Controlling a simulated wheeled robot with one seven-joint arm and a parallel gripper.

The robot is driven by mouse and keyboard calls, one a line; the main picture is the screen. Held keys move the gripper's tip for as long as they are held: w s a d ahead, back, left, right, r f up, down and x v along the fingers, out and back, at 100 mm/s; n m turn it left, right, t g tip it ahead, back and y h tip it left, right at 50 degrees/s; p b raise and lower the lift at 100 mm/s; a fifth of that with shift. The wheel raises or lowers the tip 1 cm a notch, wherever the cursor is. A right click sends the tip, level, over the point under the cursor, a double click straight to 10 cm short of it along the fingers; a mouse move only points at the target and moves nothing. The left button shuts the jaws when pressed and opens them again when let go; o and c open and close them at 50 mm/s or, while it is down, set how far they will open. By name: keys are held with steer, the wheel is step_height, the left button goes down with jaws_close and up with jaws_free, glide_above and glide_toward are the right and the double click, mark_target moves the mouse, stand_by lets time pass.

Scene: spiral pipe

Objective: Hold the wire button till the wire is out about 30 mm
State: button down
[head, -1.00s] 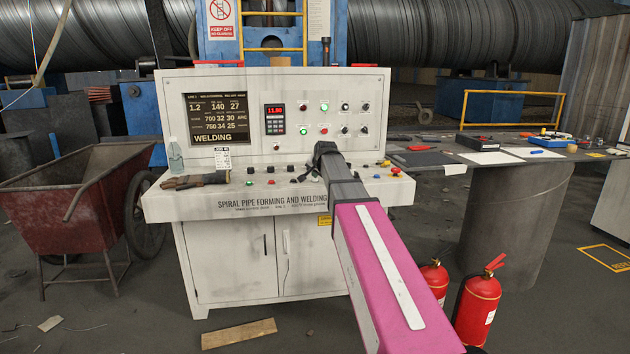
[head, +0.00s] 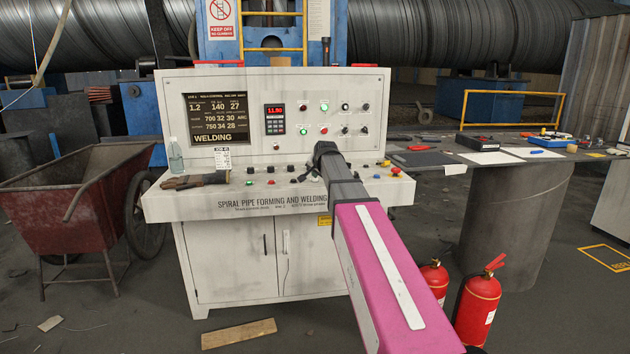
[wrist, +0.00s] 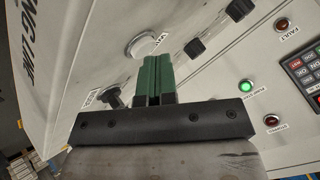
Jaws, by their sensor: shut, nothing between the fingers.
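The control console (head: 255,222) stands ahead in the head view, with a sloped desk of buttons and knobs. In the wrist view my gripper (wrist: 156,60) has dark green fingers shut together with nothing between them. Its tips point at the desk, close beside a round pale button (wrist: 146,43). I cannot tell whether they touch it. The small labels there are too blurred to read, so I cannot tell which control is the wire button. In the head view my arm hides the fingertips and part of the desk. No wire is clearly visible at the console.
Black knobs (wrist: 194,48) sit near the fingers. The upright panel has a lit green lamp (wrist: 246,86) and a keypad (wrist: 305,70). The screen (head: 213,118) reads WELDING. Fire extinguishers (head: 476,308) stand right.

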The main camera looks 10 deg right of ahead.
mark_target(317, 180)
steer(key=shift+r, duration=0.1)
stand_by(0.4)
steer(key=shift+r, duration=0.7)
steer(key=shift+r, duration=2.5)
steer(key=shift+s, duration=0.1)
stand_by(0.7)
